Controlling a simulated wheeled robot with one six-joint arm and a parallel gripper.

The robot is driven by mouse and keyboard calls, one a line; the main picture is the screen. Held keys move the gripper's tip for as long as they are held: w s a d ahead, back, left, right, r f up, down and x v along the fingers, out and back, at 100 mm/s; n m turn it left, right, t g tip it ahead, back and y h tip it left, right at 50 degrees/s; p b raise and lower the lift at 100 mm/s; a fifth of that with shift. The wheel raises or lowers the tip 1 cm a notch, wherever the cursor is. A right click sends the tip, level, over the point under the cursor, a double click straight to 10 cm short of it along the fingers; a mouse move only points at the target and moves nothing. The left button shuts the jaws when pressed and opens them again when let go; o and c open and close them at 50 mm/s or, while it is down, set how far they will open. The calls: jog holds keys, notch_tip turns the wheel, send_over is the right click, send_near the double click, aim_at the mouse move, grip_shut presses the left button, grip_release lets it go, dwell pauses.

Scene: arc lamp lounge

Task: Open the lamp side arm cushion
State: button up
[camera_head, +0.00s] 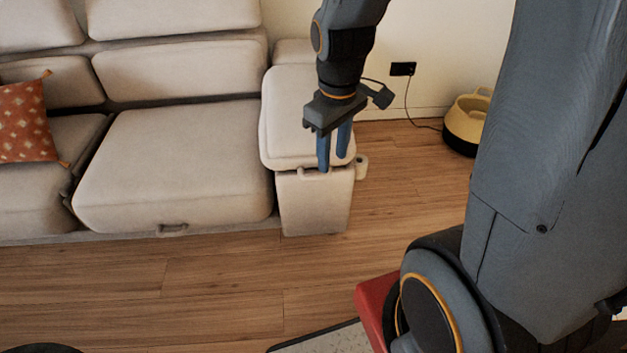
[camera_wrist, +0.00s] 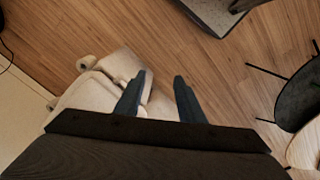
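The arm cushion (camera_head: 285,115) is a pale beige padded lid on the box-like arm (camera_head: 315,210) at the sofa's right end. It lies flat and looks closed. A handle-like strip shows at the top of the arm's front face, partly behind my fingers. My gripper (camera_head: 333,164) points down at the cushion's front edge, its two blue fingers apart. In the wrist view my gripper (camera_wrist: 161,76) is open with nothing clearly between the fingers. The pale arm (camera_wrist: 100,95) shows there behind and left of the fingers. I cannot tell whether the fingers touch it.
The beige sofa (camera_head: 175,160) extends left, with an orange patterned pillow (camera_head: 25,120). A yellow and black pot (camera_head: 467,122) stands by the wall. A dark chair (camera_wrist: 298,95) is at right in the wrist view.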

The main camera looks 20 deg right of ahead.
aim_at(316, 176)
jog(key=w+f+n+b, duration=0.3)
jog(key=w+f+b, duration=0.1)
jog(key=f, duration=0.4)
jog(key=w+d+f+n+t+b, duration=0.1)
jog(key=w+f+n+b, duration=0.2)
jog(key=w+f, duration=0.4)
jog(key=w+d+f+n+b, duration=0.1)
jog(key=w+f+n+b, duration=0.3)
jog(key=w+f+b, duration=0.2)
jog(key=shift+w+d+f, duration=0.1)
jog(key=shift+w+f, duration=0.05)
jog(key=shift+f, duration=0.55)
jog(key=shift+w+f, duration=0.1)
jog(key=shift+f, duration=0.55)
grip_shut()
